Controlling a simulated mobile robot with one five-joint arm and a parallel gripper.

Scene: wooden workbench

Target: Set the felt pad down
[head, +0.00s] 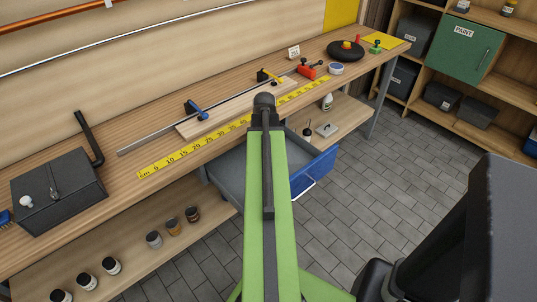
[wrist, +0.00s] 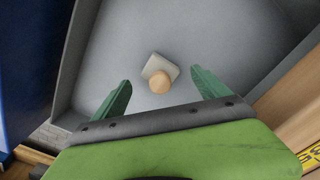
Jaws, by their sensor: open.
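The felt pad appears to be the small pale square with a round tan knob (wrist: 159,72) in the wrist view. It lies on the grey floor of the open drawer (wrist: 215,30). My gripper (wrist: 161,76) is open, its two green fingers spread on either side of the pad and apart from it. I cannot tell the height of the fingers above the drawer floor. In the head view the drawer, with its blue front (head: 314,173), sticks out below the workbench (head: 150,205); my arm hides the pad and the gripper there.
Several jars (head: 154,239) stand on the shelf below. Drawer walls surround the gripper area. The tiled floor is clear at right.

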